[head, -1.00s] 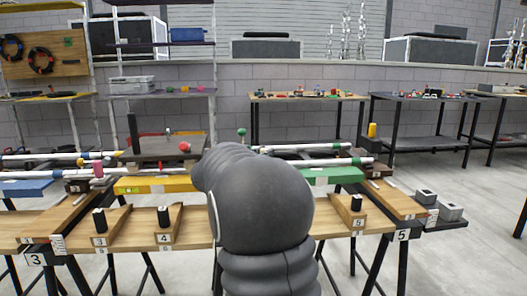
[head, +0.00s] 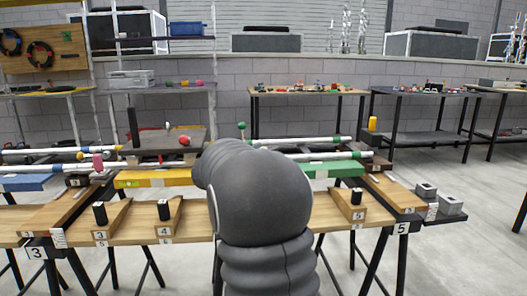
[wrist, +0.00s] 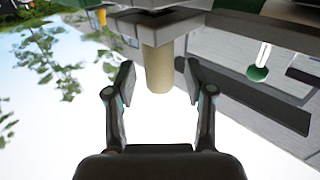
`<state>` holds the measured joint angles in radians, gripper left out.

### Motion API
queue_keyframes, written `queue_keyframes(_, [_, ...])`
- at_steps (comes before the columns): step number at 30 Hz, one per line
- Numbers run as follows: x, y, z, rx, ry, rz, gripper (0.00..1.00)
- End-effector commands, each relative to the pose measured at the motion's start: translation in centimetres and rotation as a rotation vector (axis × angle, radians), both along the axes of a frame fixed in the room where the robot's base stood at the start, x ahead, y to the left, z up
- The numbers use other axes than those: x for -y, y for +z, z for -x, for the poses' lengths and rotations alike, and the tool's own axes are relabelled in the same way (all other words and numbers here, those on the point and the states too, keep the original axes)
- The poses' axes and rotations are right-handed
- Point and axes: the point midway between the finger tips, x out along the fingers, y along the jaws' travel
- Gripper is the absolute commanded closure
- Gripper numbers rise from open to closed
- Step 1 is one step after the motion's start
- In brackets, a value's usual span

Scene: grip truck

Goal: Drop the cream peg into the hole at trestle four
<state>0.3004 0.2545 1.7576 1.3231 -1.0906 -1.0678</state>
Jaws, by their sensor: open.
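The cream peg (wrist: 158,68) shows in the wrist view, joined to or set in a pale grey block (wrist: 150,24) at the top of that picture. My gripper (wrist: 160,80) is open, with one finger on each side of the peg. A gap shows between each finger and the peg, so they look apart. In the head view my own dark arm covers the middle of the bench, and the peg and gripper are hidden behind it. A wedge block marked 4 (head: 172,222) holds a black post left of my arm. I cannot make out the hole.
Wedge blocks marked 3 (head: 114,220) and 5 (head: 347,212) also carry black posts. A yellow beam (head: 155,178) and a green beam (head: 325,171) lie across the bench. White pipes (head: 310,141) run behind. Grey blocks (head: 449,204) sit at the right end.

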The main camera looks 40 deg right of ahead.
Motion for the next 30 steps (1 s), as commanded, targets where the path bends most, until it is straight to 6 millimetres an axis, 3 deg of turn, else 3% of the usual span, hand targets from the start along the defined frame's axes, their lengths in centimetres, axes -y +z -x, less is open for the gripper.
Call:
queue_keyframes(8, [-1.8, 0.0, 0.4, 0.001, 0.002, -0.001, 0.46])
queue_keyframes(22, [-10.1, 0.0, 2.3, 0.0, 0.003, 0.0, 0.46])
queue_keyframes(30, [-11.7, 0.0, 2.8, 0.0, 0.0, 0.0, 0.46])
